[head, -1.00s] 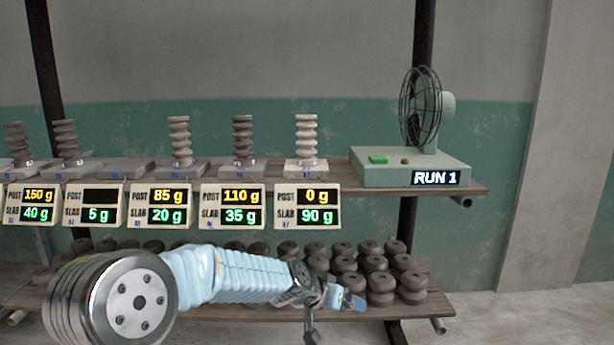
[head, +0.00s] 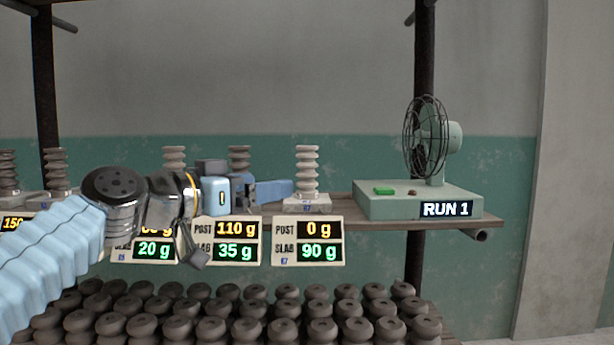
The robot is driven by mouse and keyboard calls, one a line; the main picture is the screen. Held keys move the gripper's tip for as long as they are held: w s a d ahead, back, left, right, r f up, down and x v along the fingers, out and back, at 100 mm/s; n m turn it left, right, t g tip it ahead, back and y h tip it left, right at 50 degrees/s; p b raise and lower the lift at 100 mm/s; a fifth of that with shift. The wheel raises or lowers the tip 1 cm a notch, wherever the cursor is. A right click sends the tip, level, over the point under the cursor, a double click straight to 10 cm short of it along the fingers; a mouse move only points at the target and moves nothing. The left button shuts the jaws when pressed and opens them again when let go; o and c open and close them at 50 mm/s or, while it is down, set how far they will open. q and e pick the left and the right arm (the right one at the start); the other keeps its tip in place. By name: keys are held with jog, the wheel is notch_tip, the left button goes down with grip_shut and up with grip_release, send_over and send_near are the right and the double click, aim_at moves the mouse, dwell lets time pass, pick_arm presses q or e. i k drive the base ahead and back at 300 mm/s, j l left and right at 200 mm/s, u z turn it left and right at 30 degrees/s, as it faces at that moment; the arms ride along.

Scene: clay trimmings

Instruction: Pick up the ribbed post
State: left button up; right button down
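Several ribbed posts stand upright in a row on the upper shelf. A white ribbed post (head: 307,165) stands on a pale slab (head: 308,204) at the row's right end, above a display (head: 308,241) reading POST 0 g, SLAB 90 g. A dark post (head: 240,158), a grey-beige post (head: 174,157) and further dark posts (head: 56,162) stand to its left, partly hidden by my arm. My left gripper (head: 288,188) points right, its blue finger end just left of the white post's base. Contact and finger opening cannot be made out. My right gripper is out of view.
A green fan (head: 426,140) stands on a base (head: 416,201) marked RUN 1 at the shelf's right end. Another display (head: 226,241) reads 110 g and 35 g.

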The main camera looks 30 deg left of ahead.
aim_at(307, 155)
jog(key=i+j, duration=0.65)
jog(key=i, duration=0.05)
